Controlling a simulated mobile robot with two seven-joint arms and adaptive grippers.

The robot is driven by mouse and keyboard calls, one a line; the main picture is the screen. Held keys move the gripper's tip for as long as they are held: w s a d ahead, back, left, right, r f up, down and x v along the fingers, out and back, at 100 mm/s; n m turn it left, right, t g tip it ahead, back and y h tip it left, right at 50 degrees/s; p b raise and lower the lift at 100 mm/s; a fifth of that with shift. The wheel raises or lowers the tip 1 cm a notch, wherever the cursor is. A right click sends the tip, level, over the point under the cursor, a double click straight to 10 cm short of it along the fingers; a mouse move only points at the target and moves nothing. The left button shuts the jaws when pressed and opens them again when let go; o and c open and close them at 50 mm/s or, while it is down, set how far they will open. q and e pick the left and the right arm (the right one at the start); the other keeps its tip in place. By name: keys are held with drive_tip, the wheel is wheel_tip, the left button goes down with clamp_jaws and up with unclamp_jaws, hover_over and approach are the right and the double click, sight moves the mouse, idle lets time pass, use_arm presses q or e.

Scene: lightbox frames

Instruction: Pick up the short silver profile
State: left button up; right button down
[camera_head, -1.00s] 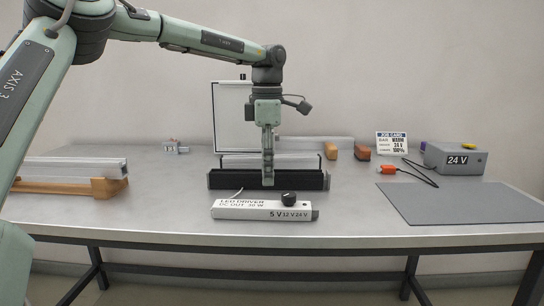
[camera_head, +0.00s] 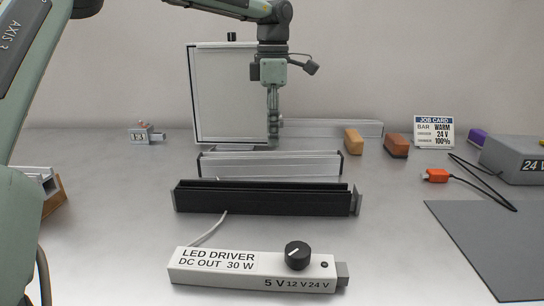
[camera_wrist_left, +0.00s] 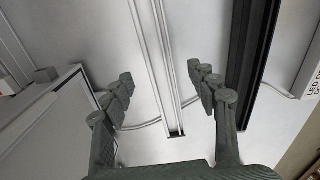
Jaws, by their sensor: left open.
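The short silver profile (camera_head: 270,165) lies on the table behind a black profile (camera_head: 262,198). It also shows in the left wrist view (camera_wrist_left: 160,60), as a long bright bar running between the fingers with its near end in view. My left gripper (camera_head: 273,138) points down over the back of the table, overlapping the right part of the framed panel. In the left wrist view my left gripper (camera_wrist_left: 162,88) is open, with one finger on each side of the profile and clear gaps to it. My right gripper is not in view.
A white LED driver (camera_head: 225,265) with a knob lies in front. A framed panel (camera_head: 222,90) stands behind, with a longer silver profile (camera_head: 340,128) to its right. Orange and brown blocks (camera_head: 353,142), a job card (camera_head: 434,131), a grey box (camera_head: 515,158) and a mat (camera_head: 490,240) are at right.

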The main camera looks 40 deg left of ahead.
sight(271, 154)
use_arm(q)
drive_tip(key=shift+w+f, duration=0.1)
drive_tip(key=shift+f, duration=0.2)
drive_tip(key=f, duration=0.6)
drive_tip(key=shift+s+a+f+p, duration=0.2)
drive_tip(key=shift+f+p, duration=0.1)
drive_tip(key=shift+f, duration=0.2)
drive_tip(key=shift+c, duration=1.3)
clamp_jaws()
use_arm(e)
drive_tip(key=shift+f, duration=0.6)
